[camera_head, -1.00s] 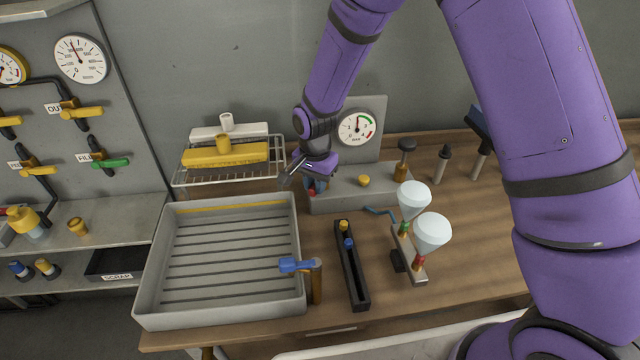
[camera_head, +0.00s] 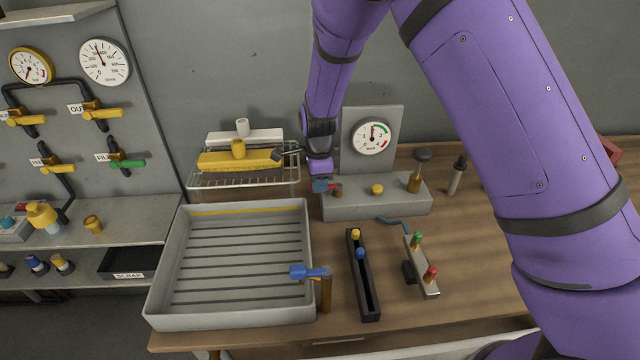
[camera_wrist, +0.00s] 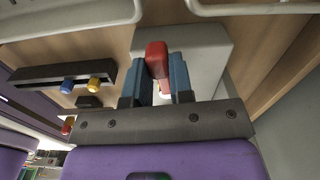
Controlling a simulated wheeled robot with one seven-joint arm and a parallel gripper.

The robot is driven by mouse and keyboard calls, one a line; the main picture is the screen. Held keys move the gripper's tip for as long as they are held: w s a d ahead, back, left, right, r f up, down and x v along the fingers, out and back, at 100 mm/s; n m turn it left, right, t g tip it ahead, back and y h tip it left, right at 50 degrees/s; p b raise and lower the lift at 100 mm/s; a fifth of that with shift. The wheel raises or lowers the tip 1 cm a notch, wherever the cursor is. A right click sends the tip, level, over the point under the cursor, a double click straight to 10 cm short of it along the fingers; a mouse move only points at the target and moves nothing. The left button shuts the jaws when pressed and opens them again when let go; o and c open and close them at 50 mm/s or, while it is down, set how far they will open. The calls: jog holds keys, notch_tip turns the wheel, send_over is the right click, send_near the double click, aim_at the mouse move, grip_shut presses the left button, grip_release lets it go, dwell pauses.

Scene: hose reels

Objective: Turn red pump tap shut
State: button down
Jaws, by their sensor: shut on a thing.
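The red pump tap (camera_head: 337,187) is at the left end of the grey pump block (camera_head: 390,205), below a round dial gauge (camera_head: 372,137). My gripper (camera_head: 322,185) is at the tap from above and hides part of it. In the wrist view, the red tap handle (camera_wrist: 157,55) lies between the two blue fingers of my gripper (camera_wrist: 157,78), which are shut on it. The handle's far end sticks out past the fingertips. The gauge needle points roughly upward.
Left is a wire rack (camera_head: 235,181) and a large grey tray (camera_head: 152,290). In front are a dark slotted rail (camera_head: 371,300) and a green-and-red nozzle bar (camera_head: 422,262).

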jog(key=shift+w+m, duration=0.25)
jog(key=shift+m, duration=0.25)
jog(key=c, duration=1)
grip_release()
notch_tip(320, 180, up, 11)
jog(key=shift+f, duration=0.1)
